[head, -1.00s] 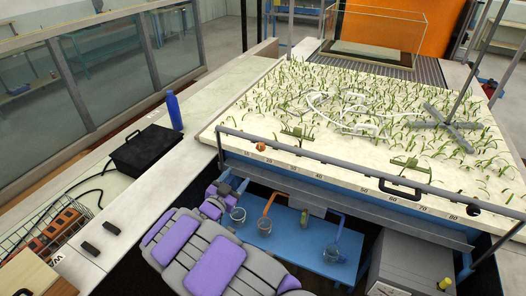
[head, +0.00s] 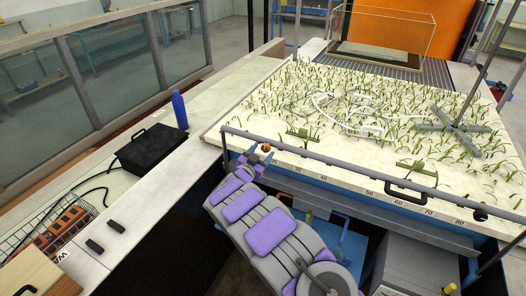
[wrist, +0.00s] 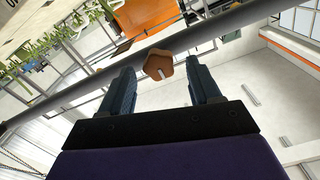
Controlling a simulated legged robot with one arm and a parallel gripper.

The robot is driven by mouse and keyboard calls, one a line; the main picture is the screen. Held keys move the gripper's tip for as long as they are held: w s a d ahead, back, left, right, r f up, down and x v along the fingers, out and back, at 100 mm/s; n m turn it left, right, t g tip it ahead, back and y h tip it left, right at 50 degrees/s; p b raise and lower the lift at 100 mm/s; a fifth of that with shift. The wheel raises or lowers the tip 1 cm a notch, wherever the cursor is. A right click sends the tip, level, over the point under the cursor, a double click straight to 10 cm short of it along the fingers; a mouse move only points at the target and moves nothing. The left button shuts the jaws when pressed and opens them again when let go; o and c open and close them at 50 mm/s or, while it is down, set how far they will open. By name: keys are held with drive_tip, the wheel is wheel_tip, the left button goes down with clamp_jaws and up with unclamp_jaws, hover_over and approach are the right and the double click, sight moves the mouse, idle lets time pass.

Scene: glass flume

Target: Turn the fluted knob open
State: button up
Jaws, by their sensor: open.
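The fluted knob (wrist: 165,64) is orange-brown with a lobed rim and a pale pin at its middle. In the wrist view it sits on a grey rail, ahead of and between the two fingers of my gripper (wrist: 163,88). The fingers are apart and I see no contact with the knob. In the head view the knob (head: 266,148) shows small at the front edge of the planted bed, just beyond my gripper (head: 257,155). My arm hides the bed's front face below it.
The grey rail (head: 330,165) runs along the front of the planted bed (head: 330,115). A black box (head: 152,148) and a blue bottle (head: 179,110) stand on the left bench. A grey cabinet (head: 415,265) stands below the bed at right.

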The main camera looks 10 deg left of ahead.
drive_tip(key=shift+x, duration=0.85)
drive_tip(key=c, duration=1)
drive_tip(key=shift+c, duration=0.3)
